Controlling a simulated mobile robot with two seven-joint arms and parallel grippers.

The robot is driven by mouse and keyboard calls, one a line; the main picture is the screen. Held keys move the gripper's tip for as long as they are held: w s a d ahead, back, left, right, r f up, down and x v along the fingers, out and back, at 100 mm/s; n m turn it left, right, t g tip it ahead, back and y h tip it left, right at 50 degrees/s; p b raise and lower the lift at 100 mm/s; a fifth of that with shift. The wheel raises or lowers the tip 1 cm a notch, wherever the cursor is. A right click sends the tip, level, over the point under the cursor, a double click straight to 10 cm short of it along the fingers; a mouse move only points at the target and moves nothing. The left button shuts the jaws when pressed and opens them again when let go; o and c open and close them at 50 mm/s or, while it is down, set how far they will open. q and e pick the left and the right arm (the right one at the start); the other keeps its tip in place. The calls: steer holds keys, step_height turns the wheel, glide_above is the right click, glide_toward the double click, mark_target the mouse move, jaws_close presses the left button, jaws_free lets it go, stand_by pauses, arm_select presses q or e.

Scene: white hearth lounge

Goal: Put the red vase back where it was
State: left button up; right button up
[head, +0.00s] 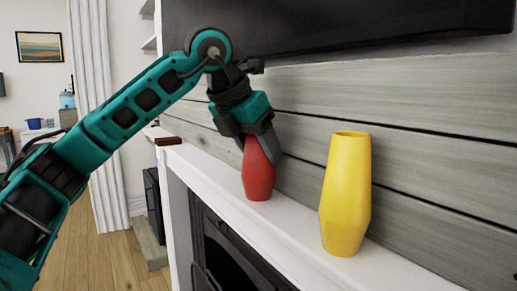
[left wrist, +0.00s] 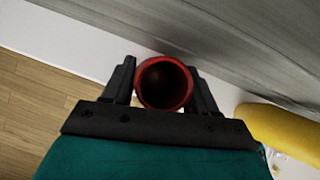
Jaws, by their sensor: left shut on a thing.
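The red vase (head: 258,178) is upright at the white mantel, left of the yellow vase in the head view. Its base appears to be on or just over the mantel surface; I cannot tell which. My left gripper (head: 258,143) is shut on its upper part from above, and the fingers hide part of the rim. In the left wrist view the red vase's round opening (left wrist: 164,82) shows between the two fingers. My right gripper is not in view.
A yellow vase (head: 346,195) stands on the mantel (head: 290,228) to the right. A small brown item (head: 167,141) lies at the mantel's left end. The grey plank wall (head: 420,165) is close behind, with a dark screen (head: 340,25) above. The fireplace opening (head: 225,250) is below.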

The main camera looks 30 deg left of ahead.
arm_select(q)
steer(key=shift+r, duration=0.15)
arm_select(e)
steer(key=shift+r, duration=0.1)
arm_select(q)
steer(key=o, duration=1.4)
steer(key=shift+f, duration=0.2)
steer(key=shift+s+r, duration=0.15)
steer(key=shift+r, duration=0.25)
steer(key=p+v, duration=0.1)
steer(key=v, duration=1)
steer(key=shift+s+r+p, duration=0.2)
steer(key=shift+p, duration=0.15)
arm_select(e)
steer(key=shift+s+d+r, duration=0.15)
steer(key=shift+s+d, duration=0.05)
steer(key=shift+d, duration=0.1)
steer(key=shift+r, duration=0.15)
arm_select(q)
steer(key=shift+f, duration=0.1)
